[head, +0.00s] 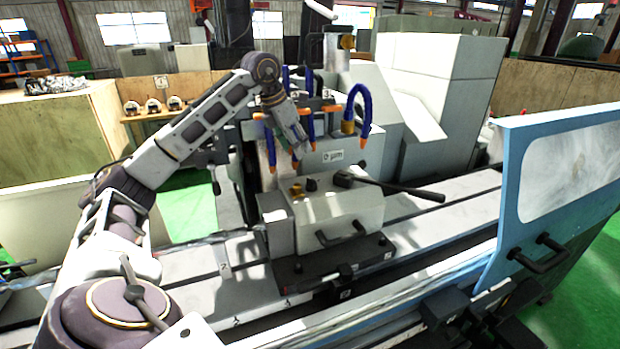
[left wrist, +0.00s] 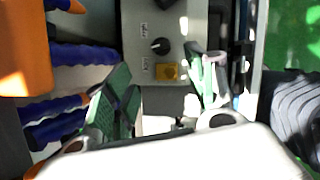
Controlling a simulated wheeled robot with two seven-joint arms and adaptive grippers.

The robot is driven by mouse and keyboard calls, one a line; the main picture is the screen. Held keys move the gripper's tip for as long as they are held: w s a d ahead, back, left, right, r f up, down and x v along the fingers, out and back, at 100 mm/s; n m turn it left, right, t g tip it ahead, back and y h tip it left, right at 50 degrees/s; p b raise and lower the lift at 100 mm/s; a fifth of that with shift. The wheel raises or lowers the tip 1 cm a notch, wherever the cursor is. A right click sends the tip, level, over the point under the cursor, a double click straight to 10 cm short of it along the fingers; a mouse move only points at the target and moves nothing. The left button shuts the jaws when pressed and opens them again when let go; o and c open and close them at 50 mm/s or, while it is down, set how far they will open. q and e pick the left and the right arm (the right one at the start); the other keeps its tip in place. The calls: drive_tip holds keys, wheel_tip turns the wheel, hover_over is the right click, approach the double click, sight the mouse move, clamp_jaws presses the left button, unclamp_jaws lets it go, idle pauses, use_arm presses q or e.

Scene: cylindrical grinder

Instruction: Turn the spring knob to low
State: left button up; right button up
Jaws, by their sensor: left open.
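The spring knob (left wrist: 160,46) is a small round black knob with a white mark, on the grey panel in the left wrist view. Small labels, too blurred to read, stand beside it. In the head view the knob (head: 311,184) sits on top of the pale tailstock housing (head: 350,208). My left gripper (head: 299,150) is above the housing, pointing down. In the left wrist view its green-padded fingers (left wrist: 161,88) are apart, with nothing between them. The knob is beyond the fingertips and looks untouched. My right gripper is not in view.
A yellow block (left wrist: 167,72) is next to the knob. A black lever (head: 400,188) extends right from the housing. Blue hoses with orange nozzles (head: 361,110) hang close to my left gripper. A blue-framed guard (head: 560,185) stands at the right.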

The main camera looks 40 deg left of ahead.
sight(311, 179)
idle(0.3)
use_arm(q)
drive_tip(key=p+x, duration=0.2)
drive_tip(key=x, duration=1.1)
drive_tip(key=shift+w+d+f, duration=0.1)
drive_tip(key=shift+w+f, duration=0.1)
drive_tip(key=shift+f, duration=0.15)
drive_tip(key=c, duration=1)
drive_tip(key=shift+c, duration=0.2)
